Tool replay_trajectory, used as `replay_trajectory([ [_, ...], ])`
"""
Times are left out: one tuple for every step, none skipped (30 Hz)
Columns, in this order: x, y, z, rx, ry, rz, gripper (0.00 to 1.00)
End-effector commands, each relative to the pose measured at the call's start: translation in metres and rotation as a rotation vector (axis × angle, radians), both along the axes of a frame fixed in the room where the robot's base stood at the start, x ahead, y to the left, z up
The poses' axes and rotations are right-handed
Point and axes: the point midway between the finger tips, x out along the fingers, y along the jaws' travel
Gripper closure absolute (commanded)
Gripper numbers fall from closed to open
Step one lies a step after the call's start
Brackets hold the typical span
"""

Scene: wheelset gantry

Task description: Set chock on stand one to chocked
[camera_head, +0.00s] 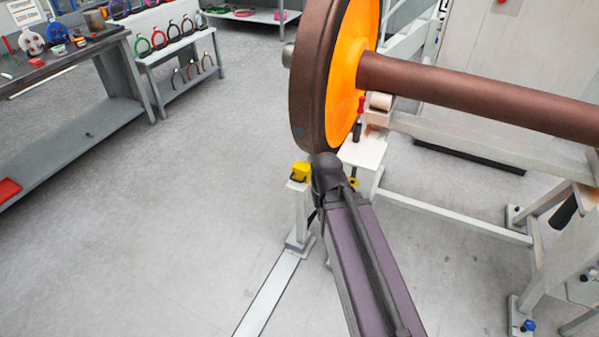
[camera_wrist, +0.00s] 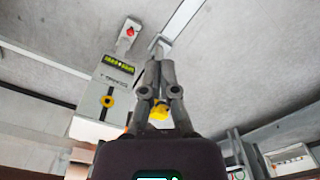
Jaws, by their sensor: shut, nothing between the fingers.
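A yellow block, which looks like the chock (camera_head: 300,171), sits on top of a slim white post beside the foot of the large wheel (camera_head: 310,80). A yellow piece (camera_wrist: 160,112) shows between my finger linkages in the wrist view; I cannot tell for sure that it is the same block. My gripper (camera_wrist: 159,62) is shut and empty, its fingers close together. In the head view, the end of my arm covers it, just right of the yellow block. A white stand box (camera_wrist: 112,85) with a yellow ring knob and a label is left of the fingers in the wrist view.
The wheel has an orange face and a brown axle (camera_head: 470,95) running right. White frame rails (camera_head: 460,215) lie below the axle. A workbench (camera_head: 80,110) and a rack of coloured rings (camera_head: 180,50) stand at the upper left. The floor (camera_head: 180,200) between is clear.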

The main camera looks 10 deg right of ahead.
Motion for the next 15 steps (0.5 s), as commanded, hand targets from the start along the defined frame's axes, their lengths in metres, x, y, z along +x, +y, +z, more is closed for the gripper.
replay_trajectory([
  [0.0,0.0,0.0,0.0,0.0,0.0,1.0],
  [0.0,0.0,0.0,0.0,0.0,0.0,1.0],
  [0.0,0.0,0.0,0.0,0.0,0.0,1.0],
  [0.0,0.0,0.0,0.0,0.0,0.0,1.0],
  [0.0,0.0,0.0,0.0,0.0,0.0,1.0],
  [0.0,0.0,0.0,0.0,0.0,0.0,1.0],
  [0.0,0.0,0.0,-0.001,0.0,0.001,1.0],
  [0.0,0.0,-0.001,-0.002,-0.001,0.002,1.0],
  [0.001,0.0,-0.002,-0.004,-0.002,0.005,1.0],
  [0.002,-0.001,-0.003,-0.006,-0.003,0.008,1.0],
  [0.003,-0.001,-0.005,-0.01,-0.005,0.013,1.0],
  [0.004,-0.001,-0.007,-0.016,-0.008,0.02,1.0],
  [0.006,-0.002,-0.01,-0.023,-0.011,0.027,1.0],
  [0.008,-0.003,-0.013,-0.031,-0.014,0.036,1.0],
  [0.01,-0.004,-0.017,-0.043,-0.018,0.05,1.0],
])
